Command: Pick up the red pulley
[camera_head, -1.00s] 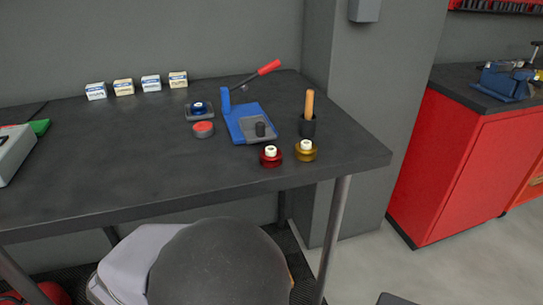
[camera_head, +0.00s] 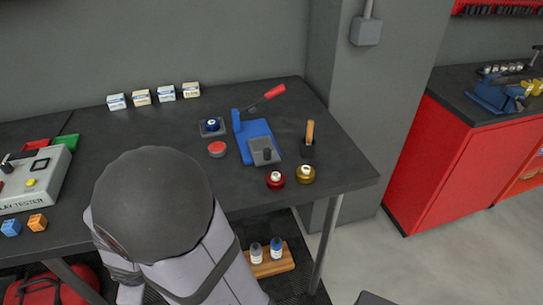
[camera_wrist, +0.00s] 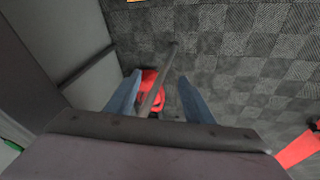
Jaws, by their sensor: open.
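The red pulley (camera_head: 275,180) sits near the front edge of the dark workbench, at its right end, in the head view. A gold pulley (camera_head: 305,174) stands just right of it. Both have pale centres. My gripper (camera_wrist: 160,88) shows in the wrist view with its two fingers spread apart and nothing between them. It points down at the patterned floor, away from the red pulley. In the head view my arm stands in front of the bench, and my gripper is hidden there.
A blue press (camera_head: 259,140) with a red-tipped lever stands behind the pulleys. A wooden-handled tool (camera_head: 309,138) stands upright beside it. A tester box (camera_head: 35,180) is at left, and small boxes (camera_head: 166,93) line the back. The bench middle is mostly clear.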

